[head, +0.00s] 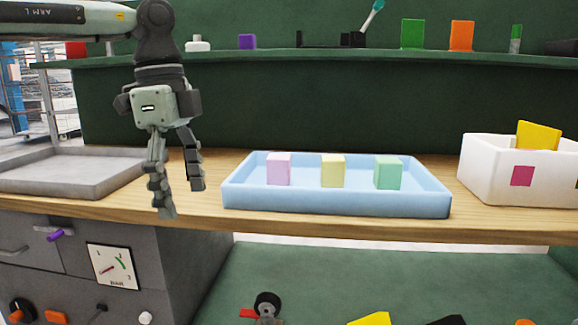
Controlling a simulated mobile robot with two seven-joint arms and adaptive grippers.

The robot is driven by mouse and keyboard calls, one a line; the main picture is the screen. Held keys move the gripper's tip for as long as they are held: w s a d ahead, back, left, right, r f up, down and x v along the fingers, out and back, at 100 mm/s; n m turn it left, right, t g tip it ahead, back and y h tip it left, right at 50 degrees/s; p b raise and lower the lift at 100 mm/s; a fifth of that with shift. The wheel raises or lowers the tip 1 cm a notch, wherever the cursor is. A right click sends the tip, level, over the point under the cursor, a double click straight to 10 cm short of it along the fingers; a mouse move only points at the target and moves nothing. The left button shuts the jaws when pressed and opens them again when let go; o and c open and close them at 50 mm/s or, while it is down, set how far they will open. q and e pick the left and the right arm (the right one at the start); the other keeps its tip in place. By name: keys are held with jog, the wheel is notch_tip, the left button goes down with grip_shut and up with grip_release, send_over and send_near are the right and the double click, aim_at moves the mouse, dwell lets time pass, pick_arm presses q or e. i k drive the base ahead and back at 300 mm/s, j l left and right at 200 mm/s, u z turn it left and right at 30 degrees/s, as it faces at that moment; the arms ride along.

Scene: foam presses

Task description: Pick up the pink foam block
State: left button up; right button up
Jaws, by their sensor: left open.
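The pink foam block (279,169) stands upright in the blue tray (335,204), at the left of a row of three. A yellow block (332,171) and a green block (388,172) stand to its right, apart from it. My left gripper (182,202) hangs pointing down, left of the tray, with its fingers apart and nothing between them. It is clear of the pink block by more than a block's width. My right gripper is not in view.
A grey tray (72,182) lies on the wooden bench at the left. A white bin (506,168) holding a yellow piece (538,135) stands at the right. A green shelf (300,58) with several items runs along the back. A pressure gauge (114,267) is below.

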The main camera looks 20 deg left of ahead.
aim_at(278, 165)
jog(key=i, duration=1.2)
